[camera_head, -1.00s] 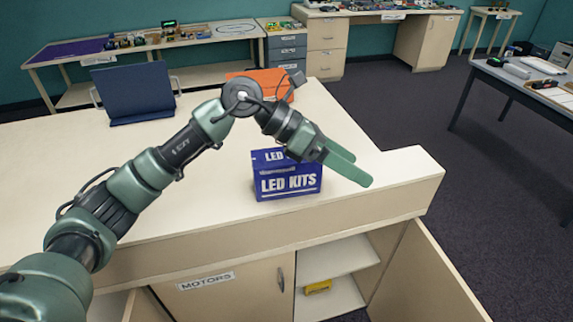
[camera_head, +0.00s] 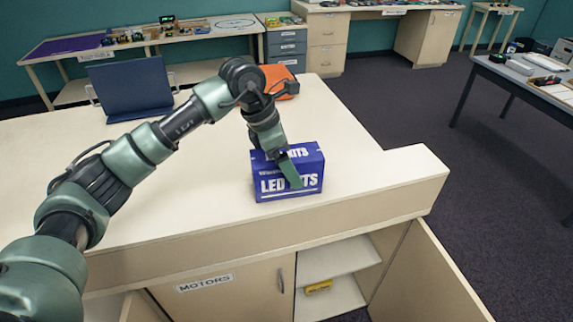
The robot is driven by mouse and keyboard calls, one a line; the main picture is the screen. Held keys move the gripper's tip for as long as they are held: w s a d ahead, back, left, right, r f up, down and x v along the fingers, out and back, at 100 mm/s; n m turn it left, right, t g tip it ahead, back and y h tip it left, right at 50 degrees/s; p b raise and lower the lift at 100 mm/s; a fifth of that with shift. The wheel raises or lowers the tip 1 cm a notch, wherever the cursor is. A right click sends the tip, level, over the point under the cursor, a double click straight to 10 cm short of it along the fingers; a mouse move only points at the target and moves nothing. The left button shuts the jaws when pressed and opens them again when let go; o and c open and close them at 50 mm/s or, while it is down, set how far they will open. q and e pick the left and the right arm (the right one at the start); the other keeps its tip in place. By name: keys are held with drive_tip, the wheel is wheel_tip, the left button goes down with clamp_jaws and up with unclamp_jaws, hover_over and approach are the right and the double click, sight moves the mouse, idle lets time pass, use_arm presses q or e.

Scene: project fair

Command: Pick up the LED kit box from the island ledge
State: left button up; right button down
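The blue LED kit box (camera_head: 308,180), with white "LED KITS" lettering, stands upright on the light wooden island top (camera_head: 215,200) near its front right corner. My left gripper (camera_head: 290,174) points down at the box from above. One green finger shows in front of the box's front face and covers part of the lettering. The other finger is hidden, so I cannot tell how far apart the fingers are or whether they touch the box. My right gripper is not in view.
A cabinet door (camera_head: 425,275) hangs open below. The island top left of the box is clear.

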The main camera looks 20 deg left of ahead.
use_arm(q)
drive_tip(key=shift+d+f, duration=0.3)
drive_tip(key=shift+f, duration=0.45)
drive_tip(key=shift+w+f+b, duration=0.1)
drive_tip(key=shift+f+b, duration=0.15)
drive_tip(key=shift+b, duration=0.05)
drive_tip(key=c, duration=1.8)
drive_tip(key=shift+r, duration=0.1)
